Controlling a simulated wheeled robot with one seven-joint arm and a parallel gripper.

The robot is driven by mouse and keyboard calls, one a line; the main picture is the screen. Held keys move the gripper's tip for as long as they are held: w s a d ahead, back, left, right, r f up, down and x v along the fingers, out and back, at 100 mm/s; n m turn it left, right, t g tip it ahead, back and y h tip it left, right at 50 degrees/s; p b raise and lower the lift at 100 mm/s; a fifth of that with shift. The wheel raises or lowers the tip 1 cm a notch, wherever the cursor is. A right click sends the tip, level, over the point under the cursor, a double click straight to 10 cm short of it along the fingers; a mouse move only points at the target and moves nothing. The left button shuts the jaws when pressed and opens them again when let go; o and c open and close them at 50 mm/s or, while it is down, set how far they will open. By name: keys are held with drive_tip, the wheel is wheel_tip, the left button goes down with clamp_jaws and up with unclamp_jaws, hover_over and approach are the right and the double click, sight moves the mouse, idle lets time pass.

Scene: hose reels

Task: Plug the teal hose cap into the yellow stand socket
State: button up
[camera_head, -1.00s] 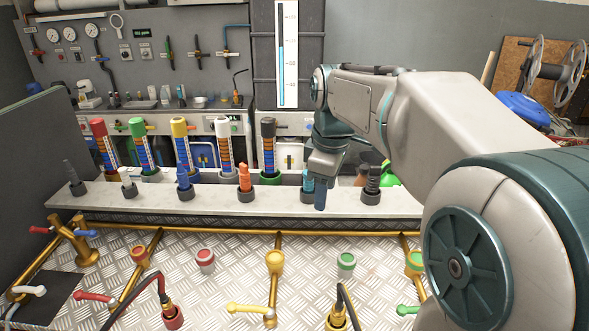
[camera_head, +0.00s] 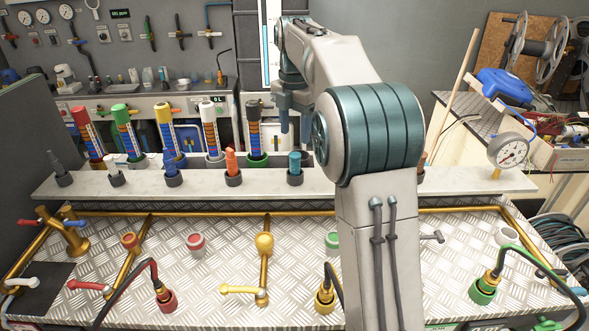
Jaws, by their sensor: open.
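The teal cap (camera_head: 295,162) stands upright in a dark holder (camera_head: 295,178) on the long white shelf. My gripper (camera_head: 295,125) points down above and behind it in the picture, open, with nothing seen between its fingers. Its exact distance from the cap I cannot tell. A yellow round-topped socket (camera_head: 264,243) stands on a brass pipe on the metal plate, in front of the shelf. My arm hides part of the shelf and plate to the right.
Orange (camera_head: 231,160), blue (camera_head: 170,162), white (camera_head: 114,168) and grey (camera_head: 56,164) caps stand in holders along the shelf. Several colour-topped tubes stand behind. Black hoses rise from the plate. A pressure gauge (camera_head: 508,150) stands at the right.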

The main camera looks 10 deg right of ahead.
sight(295, 156)
wheel_tip(295, 156, down, 9)
drive_tip(key=shift+w+f, duration=0.1)
drive_tip(key=c, duration=1.1)
